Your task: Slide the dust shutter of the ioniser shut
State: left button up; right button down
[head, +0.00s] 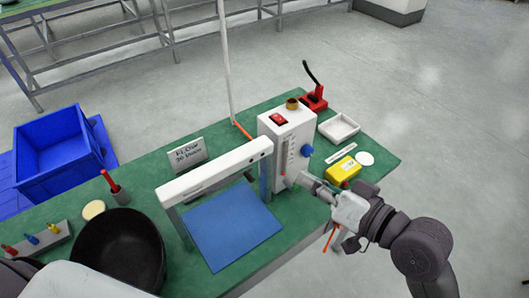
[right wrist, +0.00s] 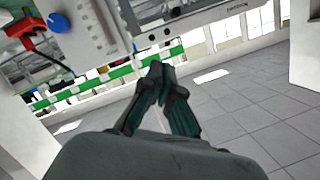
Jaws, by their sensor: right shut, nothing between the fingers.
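A white box unit (head: 279,140) with a red switch and a blue knob (head: 307,150) stands on the green bench. A white bar (head: 213,170) on grey legs spans beside it above a blue mat; I take bar and box as the ioniser. I cannot make out the dust shutter or its position. My right gripper (head: 299,180) is at the box's lower right front, with contact unclear. In the right wrist view the gripper (right wrist: 157,75) is shut and empty, below a pale housing (right wrist: 190,22) with dark holes. My left gripper is not in view.
A yellow box (head: 343,170), white tray (head: 339,128) and red-based lever tool (head: 313,99) stand right of and behind the box unit. A black bin (head: 122,245) and red-handled tool (head: 112,183) are at left. The blue mat (head: 230,225) is clear.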

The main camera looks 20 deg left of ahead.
jog(key=shift+s+r, duration=0.3)
jog(key=shift+r, duration=0.05)
jog(key=p+x, duration=0.1)
jog(key=x, duration=0.2)
jog(key=s+f+x, duration=0.1)
jog(key=x, duration=0.3)
jog(key=f+p+x, duration=0.1)
jog(key=x, duration=0.3)
jog(key=shift+s+a+p, duration=0.15)
jog(key=shift+s+p, duration=0.15)
jog(key=shift+p, duration=0.05)
jog(key=shift+s+a+f, duration=0.15)
jog(key=shift+s+f, duration=0.25)
jog(key=shift+f, duration=0.15)
